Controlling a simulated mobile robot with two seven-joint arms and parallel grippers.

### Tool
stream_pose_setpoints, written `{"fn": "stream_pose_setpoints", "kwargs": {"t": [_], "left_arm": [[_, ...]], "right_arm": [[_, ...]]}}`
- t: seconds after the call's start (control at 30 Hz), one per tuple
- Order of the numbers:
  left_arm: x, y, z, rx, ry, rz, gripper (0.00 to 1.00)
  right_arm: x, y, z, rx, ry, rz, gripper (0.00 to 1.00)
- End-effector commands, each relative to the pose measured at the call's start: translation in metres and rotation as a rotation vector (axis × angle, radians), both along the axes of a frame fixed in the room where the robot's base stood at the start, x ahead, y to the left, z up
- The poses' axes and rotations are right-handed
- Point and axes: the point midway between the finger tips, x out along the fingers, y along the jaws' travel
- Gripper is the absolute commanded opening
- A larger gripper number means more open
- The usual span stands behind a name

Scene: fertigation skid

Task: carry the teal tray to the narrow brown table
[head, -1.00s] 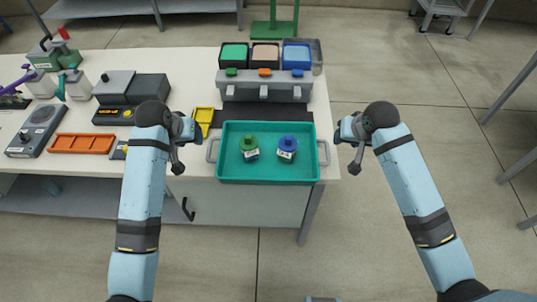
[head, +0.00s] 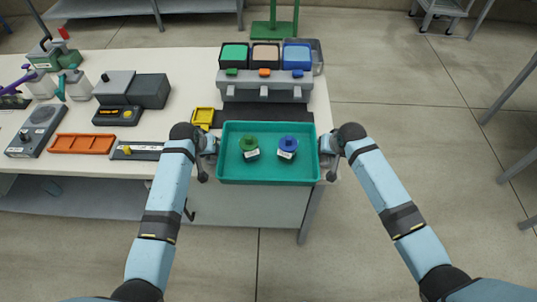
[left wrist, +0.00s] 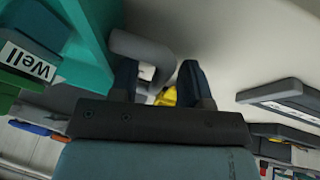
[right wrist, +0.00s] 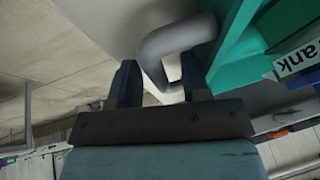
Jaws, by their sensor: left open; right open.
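The teal tray (head: 268,181) sits at the front edge of the white bench, with a green-topped container (head: 249,148) and a blue-topped container (head: 288,148) standing in it. My left gripper (head: 211,147) is open at the tray's left end. In the left wrist view the grey left handle (left wrist: 140,47) reaches between its open fingers (left wrist: 160,85). My right gripper (head: 328,149) is open at the right end. In the right wrist view the grey right handle (right wrist: 178,38) reaches between its open fingers (right wrist: 160,82). No narrow brown table is visible.
The white bench (head: 75,180) also holds an orange tray (head: 82,143), a yellow dish (head: 203,117) and dark boxes (head: 150,91) to the left. A grey dispenser rack (head: 265,84) stands behind the tray. Open floor (head: 420,120) lies right of the bench.

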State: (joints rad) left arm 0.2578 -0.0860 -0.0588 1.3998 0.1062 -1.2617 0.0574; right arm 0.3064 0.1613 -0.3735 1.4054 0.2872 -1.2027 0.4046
Motion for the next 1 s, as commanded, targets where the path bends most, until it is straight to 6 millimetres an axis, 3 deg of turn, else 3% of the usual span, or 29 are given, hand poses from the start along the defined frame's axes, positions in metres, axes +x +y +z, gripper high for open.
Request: {"fn": "stream_pose_setpoints", "kwargs": {"t": [0.3, 0.5, 1.0], "left_arm": [[0.0, 0.0, -0.002, 0.0, 0.0, 0.0, 0.41], [0.0, 0.0, -0.002, 0.0, 0.0, 0.001, 0.0], [0.001, 0.0, 0.01, 0.0, -0.001, 0.0, 0.0]], "right_arm": [[0.001, 0.0, -0.001, 0.0, 0.0, 0.0, 0.41], [0.001, 0.0, -0.001, 0.0, 0.0, 0.0, 0.0], [0.001, 0.0, 0.01, 0.001, -0.002, 0.0, 0.0]]}}
